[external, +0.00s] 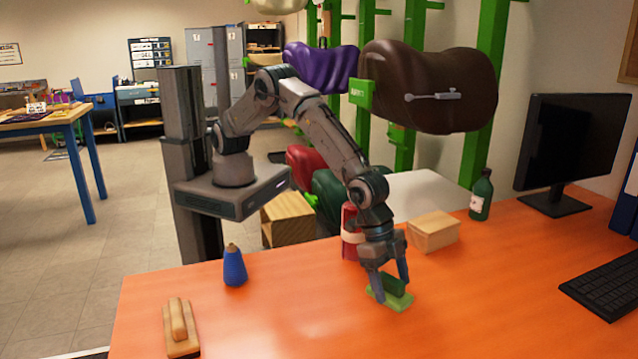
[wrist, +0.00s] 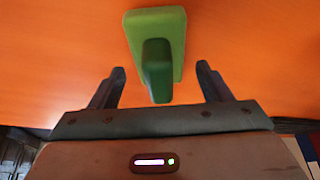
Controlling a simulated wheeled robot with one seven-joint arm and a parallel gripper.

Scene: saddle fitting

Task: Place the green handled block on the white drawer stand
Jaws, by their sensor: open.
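The green handled block (external: 400,301) lies on the orange table, with its darker green handle on top. My gripper (external: 388,282) points down at it, with the fingers at the two sides of the handle. In the wrist view, the block (wrist: 172,25) is at top centre. My open fingers (wrist: 160,70) stand left and right of the handle's near end, with a gap on each side. A white flat-topped piece (external: 428,190) shows behind the table's far edge and may be the drawer stand; its front and drawers are hidden.
A wooden block (external: 434,232), a red bottle (external: 351,235) and a green bottle (external: 481,195) stand near the far edge. A monitor (external: 570,150) and keyboard (external: 605,285) are right. The front middle is clear.

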